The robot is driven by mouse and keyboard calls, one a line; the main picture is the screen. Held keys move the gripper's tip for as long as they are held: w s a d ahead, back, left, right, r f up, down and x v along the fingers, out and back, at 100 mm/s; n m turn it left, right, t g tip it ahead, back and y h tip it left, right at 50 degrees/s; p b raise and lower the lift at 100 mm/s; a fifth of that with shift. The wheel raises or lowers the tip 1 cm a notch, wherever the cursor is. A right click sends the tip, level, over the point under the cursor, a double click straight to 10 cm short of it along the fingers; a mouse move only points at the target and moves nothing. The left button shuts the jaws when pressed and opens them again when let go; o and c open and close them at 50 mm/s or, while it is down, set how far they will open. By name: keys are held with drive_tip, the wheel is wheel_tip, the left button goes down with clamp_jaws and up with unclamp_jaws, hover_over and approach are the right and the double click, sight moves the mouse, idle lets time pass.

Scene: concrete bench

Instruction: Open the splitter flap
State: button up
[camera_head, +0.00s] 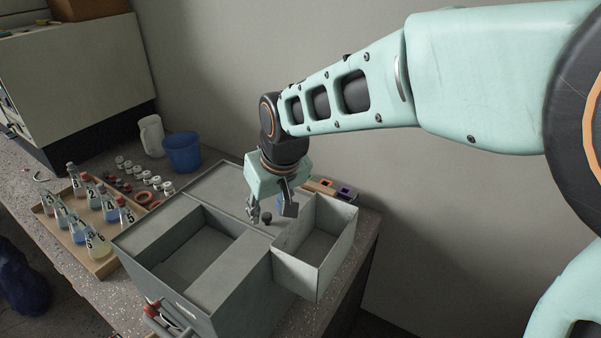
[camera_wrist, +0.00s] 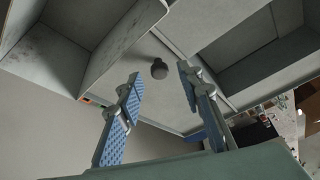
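A grey metal splitter box (camera_head: 238,286) stands on the bench, with an open compartment at its left and an open bin (camera_head: 335,250) sticking out at its right. A small dark round knob (camera_head: 267,218) sits on the flat grey panel between them; it also shows in the wrist view (camera_wrist: 159,68). I take this panel (camera_wrist: 172,105) as the flap, but its edges are not clear. My gripper (camera_head: 271,212) is open and empty, pointing down at the knob. In the wrist view its two blue-padded fingers (camera_wrist: 158,76) stand apart, one on each side of the knob, not touching it.
A wooden tray (camera_head: 104,268) of numbered flasks lies left of the box. A blue bucket (camera_head: 183,152) and a white jug (camera_head: 152,135) stand behind it. Small coloured blocks (camera_head: 333,188) lie behind the bin. The wall is close behind.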

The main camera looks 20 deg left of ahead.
drive_tip(key=shift+w+a+f, duration=0.2)
drive_tip(key=shift+f, duration=0.4)
clamp_jaws()
